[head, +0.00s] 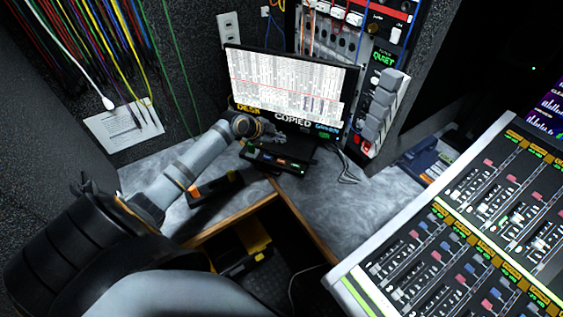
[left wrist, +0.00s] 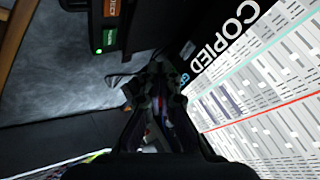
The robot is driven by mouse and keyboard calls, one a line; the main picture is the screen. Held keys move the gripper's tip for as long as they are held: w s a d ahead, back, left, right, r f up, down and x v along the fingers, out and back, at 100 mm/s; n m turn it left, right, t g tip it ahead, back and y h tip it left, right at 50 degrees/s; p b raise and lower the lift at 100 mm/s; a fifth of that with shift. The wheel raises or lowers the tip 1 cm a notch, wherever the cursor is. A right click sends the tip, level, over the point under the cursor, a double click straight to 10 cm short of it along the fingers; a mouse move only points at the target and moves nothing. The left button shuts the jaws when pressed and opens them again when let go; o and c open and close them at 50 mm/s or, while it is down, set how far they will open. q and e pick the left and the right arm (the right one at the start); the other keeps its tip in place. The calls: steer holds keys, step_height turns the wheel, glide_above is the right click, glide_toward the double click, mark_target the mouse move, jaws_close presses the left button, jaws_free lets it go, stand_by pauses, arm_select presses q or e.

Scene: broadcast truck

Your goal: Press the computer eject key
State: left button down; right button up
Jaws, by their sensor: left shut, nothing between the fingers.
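A monitor (head: 290,85) stands at the back of the grey desk, showing a white screen and the words "DESK" and "COPIED". In front of it sits a low black key unit (head: 262,158) with small coloured keys. The left wrist view shows part of this unit (left wrist: 122,28), with an orange label (left wrist: 110,8) cut off at the top and a green key (left wrist: 109,37). I cannot tell which one is the eject key. My left gripper (head: 279,138) is shut and empty, between the monitor and the unit, touching no key that I can see. It also shows in the left wrist view (left wrist: 157,84). My right gripper is out of view.
The grey desk (head: 345,205) has clear room right of the unit, with a loose cable (head: 347,172). A dark box (head: 215,190) lies under my left forearm. A large mixing console (head: 470,230) fills the right. A rack (head: 375,110) stands beside the monitor.

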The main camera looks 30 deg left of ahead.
mark_target(281, 162)
arm_select(q)
steer(key=shift+f, duration=0.1)
step_height(281, 162, down, 9)
steer(key=b, duration=0.7)
stand_by(1.3)
steer(key=shift+f+b, duration=0.3)
steer(key=shift+b, duration=0.1)
steer(key=shift+f+b, duration=0.3)
steer(key=shift+f, duration=0.1)
stand_by(0.4)
stand_by(0.4)
steer(key=shift+r+p, duration=0.7)
steer(key=shift+r, duration=0.15)
